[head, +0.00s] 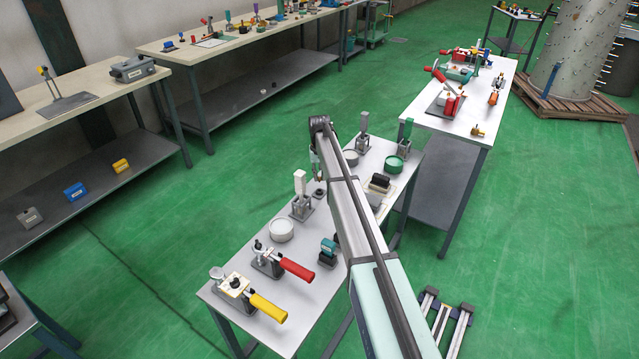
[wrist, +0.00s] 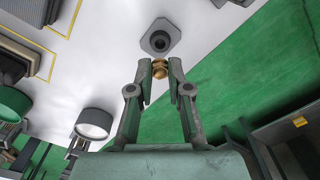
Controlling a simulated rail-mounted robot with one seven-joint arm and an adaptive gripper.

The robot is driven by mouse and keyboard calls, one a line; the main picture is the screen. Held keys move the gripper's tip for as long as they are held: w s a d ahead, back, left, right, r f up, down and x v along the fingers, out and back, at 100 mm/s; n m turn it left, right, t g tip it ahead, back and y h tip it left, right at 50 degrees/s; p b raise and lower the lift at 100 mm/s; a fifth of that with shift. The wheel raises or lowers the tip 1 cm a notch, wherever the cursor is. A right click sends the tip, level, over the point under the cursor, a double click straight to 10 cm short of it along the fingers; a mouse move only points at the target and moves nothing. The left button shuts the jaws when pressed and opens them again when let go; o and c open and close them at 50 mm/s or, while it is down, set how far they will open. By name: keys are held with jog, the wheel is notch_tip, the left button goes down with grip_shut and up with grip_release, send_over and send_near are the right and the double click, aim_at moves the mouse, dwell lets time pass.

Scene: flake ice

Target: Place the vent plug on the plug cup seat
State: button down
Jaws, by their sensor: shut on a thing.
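The vent plug (wrist: 159,68) is a small brass piece with rounded ends, held between my fingertips in the wrist view. My gripper (wrist: 160,76) is shut on it. The plug cup seat (wrist: 160,40), by its look, is a grey plate with cut corners and a dark round cup, just beyond the plug in the wrist view. The plug appears apart from the cup, but the gap is hard to judge. In the head view my gripper (head: 318,174) is above the white table, near a small dark seat (head: 319,193); the plug is barely visible there.
On the white table (head: 265,208) stand a round grey dish (head: 281,230), a white-topped dispenser (head: 300,190), a green dish (head: 393,164), and red-handled (head: 296,269) and yellow-handled (head: 268,308) clamps. Green floor lies beside the table.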

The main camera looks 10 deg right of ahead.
aim_at(320, 180)
jog(key=shift+f+p, duration=0.55)
jog(key=shift+f, duration=2.1)
jog(key=shift+f, duration=0.15)
jog(key=c, duration=1.1)
grip_release()
notch_tip(320, 180, up, 12)
jog(key=b, duration=0.3)
jog(key=shift+r+b, duration=0.2)
jog(key=shift+b, duration=0.15)
